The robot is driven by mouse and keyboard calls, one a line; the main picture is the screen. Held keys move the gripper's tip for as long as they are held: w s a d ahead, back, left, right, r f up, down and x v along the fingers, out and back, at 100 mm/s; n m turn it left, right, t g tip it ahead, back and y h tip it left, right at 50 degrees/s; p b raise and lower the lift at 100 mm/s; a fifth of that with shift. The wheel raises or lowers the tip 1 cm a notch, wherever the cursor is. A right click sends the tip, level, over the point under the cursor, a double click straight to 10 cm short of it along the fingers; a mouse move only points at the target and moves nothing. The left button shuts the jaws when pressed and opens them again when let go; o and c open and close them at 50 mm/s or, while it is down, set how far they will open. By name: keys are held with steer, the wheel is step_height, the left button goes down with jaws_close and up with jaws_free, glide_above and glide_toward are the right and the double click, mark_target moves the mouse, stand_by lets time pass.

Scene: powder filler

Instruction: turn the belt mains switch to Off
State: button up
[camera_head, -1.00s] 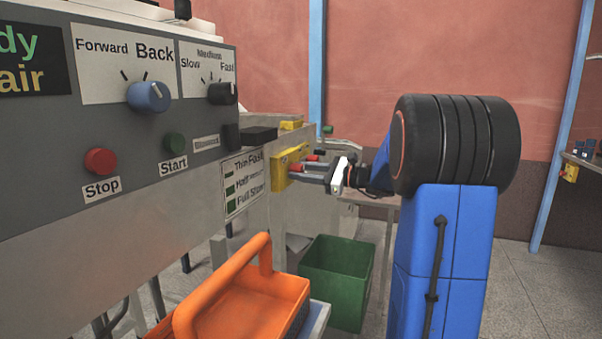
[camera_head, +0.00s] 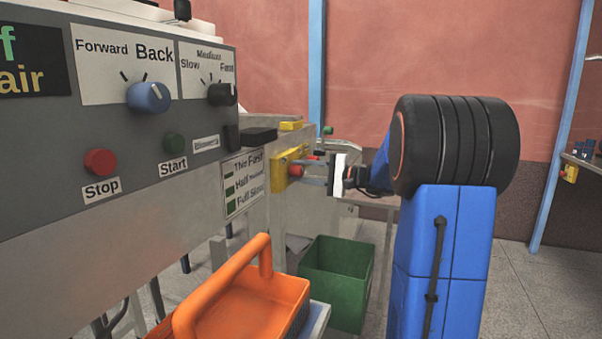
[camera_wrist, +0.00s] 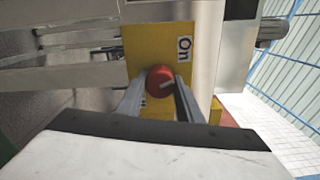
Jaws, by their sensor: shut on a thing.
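The belt mains switch is a yellow plate (camera_head: 281,160) with a red round knob (camera_head: 295,171), past the right end of the grey control panel. In the wrist view the yellow plate (camera_wrist: 145,45) carries an "On" label (camera_wrist: 184,48) at upper right. A second label at lower left is mostly hidden by a finger. My gripper (camera_head: 304,170) is shut on the red knob (camera_wrist: 160,76), one finger on each side. A pale mark shows low on the knob's right side; I cannot tell exactly where it points.
The grey control panel (camera_head: 60,140) with knobs and buttons fills the left. An orange tray (camera_head: 240,305) with a handle stands in front. A green bin (camera_head: 335,285) stands on the floor below my gripper. The floor at right is clear.

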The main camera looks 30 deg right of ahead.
steer(key=shift+n, duration=2.3)
steer(key=o, duration=1)
steer(key=shift+o, duration=0.2)
steer(key=v, duration=1.7)
steer(key=shift+s+d, duration=0.2)
steer(key=shift+s, duration=0.1)
